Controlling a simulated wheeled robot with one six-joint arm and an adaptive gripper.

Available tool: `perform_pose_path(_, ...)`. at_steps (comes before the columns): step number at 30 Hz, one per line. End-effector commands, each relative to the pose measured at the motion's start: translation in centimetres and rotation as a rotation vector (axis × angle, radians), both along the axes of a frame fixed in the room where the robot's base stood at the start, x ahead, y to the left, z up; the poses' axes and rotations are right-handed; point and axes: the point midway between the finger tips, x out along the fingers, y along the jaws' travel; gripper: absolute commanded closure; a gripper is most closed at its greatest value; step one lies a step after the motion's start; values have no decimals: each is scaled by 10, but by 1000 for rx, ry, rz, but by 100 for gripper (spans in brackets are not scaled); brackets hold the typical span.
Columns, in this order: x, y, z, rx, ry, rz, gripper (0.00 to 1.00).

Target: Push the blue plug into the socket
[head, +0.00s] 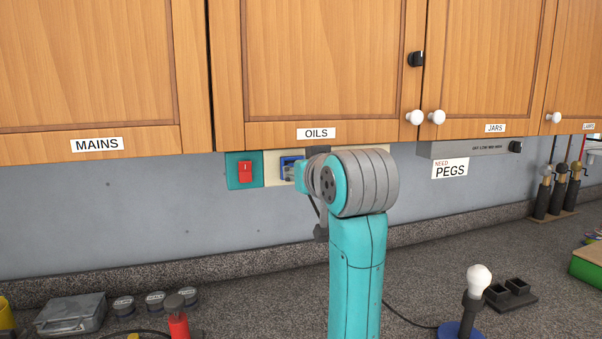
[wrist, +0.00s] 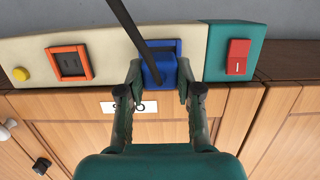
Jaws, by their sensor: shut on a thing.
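The blue plug (wrist: 160,70) is between the two fingers of my gripper (wrist: 160,88) in the wrist view, and the gripper is shut on it. A dark cable runs from the plug toward the top of that view. The plug is in front of the blue-framed socket (wrist: 176,44) on a cream panel and covers most of it. I cannot tell whether it touches or has entered the socket. In the head view the blue socket frame (head: 287,162) shows partly beside my arm, which hides the plug and the fingers.
An orange-framed socket (wrist: 70,63) and a yellow button (wrist: 21,74) share the cream panel (wrist: 105,50). A red switch (head: 245,172) on a teal plate is beside the blue socket. Wooden cupboards (head: 320,60) hang just above.

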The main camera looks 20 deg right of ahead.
Motion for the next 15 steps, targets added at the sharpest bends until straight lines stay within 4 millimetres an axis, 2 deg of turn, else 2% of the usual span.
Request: perform_pose_path(15, 9, 0, 1, 0, -2, 0, 100)
